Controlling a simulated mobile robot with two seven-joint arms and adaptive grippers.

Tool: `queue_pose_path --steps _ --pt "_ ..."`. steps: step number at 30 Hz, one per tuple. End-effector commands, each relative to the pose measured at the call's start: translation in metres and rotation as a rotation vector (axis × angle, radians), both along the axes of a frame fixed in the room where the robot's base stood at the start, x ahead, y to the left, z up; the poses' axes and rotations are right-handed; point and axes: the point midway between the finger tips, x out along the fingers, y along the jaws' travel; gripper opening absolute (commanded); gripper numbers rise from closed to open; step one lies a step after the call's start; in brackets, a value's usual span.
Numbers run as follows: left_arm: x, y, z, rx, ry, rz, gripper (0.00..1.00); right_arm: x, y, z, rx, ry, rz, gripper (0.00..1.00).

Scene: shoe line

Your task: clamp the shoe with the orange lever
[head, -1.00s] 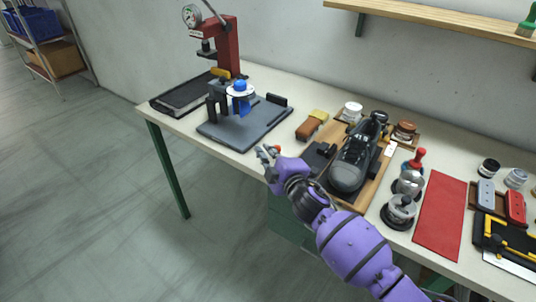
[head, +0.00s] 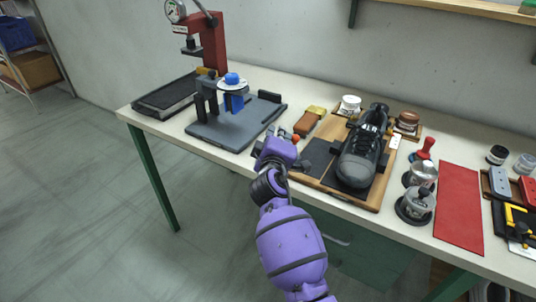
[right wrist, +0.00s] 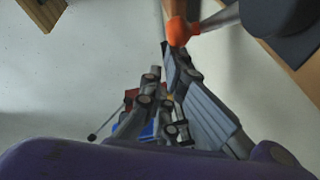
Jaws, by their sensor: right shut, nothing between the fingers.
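The dark grey shoe (head: 358,158) sits laced on a wooden board (head: 368,202), toe toward the front edge, with dark blocks around it. The orange knob of the lever (head: 296,138) stands at the board's left side. In the right wrist view the orange knob (right wrist: 179,31) is on a light metal rod, close to the fingertips. My right gripper (head: 276,134) is shut and empty, just left of the knob. Its dark fingers (right wrist: 172,75) show beneath the knob in the wrist view; I cannot tell whether they touch it. My left gripper is out of view.
Left of the gripper stands a grey fixture plate (head: 225,135) with a blue-topped part. A brush (head: 307,122) lies behind the gripper. Metal pots (head: 416,204) and a red mat (head: 459,208) are at the right. A red press (head: 212,45) stands at back left.

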Motion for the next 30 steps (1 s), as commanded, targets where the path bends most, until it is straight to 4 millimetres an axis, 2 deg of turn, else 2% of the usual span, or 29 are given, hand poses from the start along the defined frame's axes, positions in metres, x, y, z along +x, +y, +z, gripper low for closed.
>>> queue_pose_path --steps 8,15,30 --pt "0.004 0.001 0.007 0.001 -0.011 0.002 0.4 0.011 -0.02 0.003 -0.001 -0.002 -0.001 0.0" --pt "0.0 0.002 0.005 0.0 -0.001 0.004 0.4 0.015 -0.031 0.002 0.0 -0.001 0.0 0.0" --pt "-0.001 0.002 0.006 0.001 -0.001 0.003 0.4 0.017 -0.037 0.001 0.0 0.0 0.001 0.0"
